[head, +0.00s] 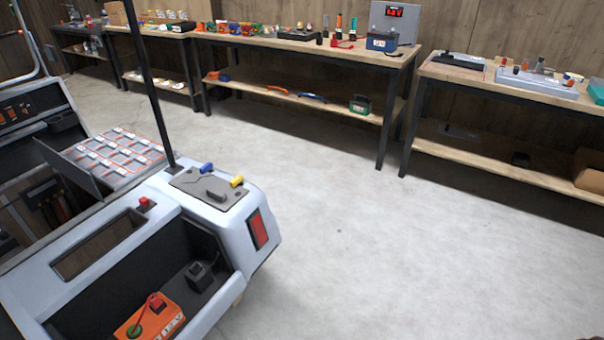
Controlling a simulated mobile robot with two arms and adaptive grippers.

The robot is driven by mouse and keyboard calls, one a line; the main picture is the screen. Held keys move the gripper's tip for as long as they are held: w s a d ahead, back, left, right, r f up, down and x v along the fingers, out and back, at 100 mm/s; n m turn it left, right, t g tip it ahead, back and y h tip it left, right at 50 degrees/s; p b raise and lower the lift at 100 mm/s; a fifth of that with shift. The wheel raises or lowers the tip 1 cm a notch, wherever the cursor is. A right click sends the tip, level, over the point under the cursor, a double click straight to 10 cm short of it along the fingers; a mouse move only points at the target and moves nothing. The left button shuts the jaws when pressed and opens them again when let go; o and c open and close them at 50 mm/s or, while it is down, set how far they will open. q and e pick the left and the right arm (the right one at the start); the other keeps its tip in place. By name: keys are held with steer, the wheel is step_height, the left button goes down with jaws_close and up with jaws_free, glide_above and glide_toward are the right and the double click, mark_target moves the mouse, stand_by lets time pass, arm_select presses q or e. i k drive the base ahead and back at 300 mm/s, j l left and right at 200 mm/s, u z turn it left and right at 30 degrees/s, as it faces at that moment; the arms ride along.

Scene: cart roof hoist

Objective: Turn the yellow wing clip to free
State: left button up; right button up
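The yellow wing clip (237,182) sits on the dark plate (208,189) on top of the white cart's rear corner. A blue clip (207,168) lies on the same plate, up and left of the yellow one. A dark grey block (216,195) stands between them and the plate's near edge. The yellow clip is small here, and I cannot tell which way it is turned. Neither of my grippers is in view.
The cart (262,185) fills the lower left; a black post (150,85) rises beside the plate. An orange battery (155,318) sits in its open bay. Workbenches (290,45) with tools line the back wall. The concrete floor (400,250) right of the cart is clear.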

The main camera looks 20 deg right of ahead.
mark_target(237, 180)
steer(key=z, duration=0.25)
steer(key=i+l+u, duration=0.25)
steer(key=i+l, duration=0.2)
steer(key=i, duration=0.15)
steer(key=i+l+u, duration=0.3)
steer(key=i+l, duration=0.2)
steer(key=i+l+u, duration=0.25)
steer(key=i+l, duration=0.25)
steer(key=l, duration=0.25)
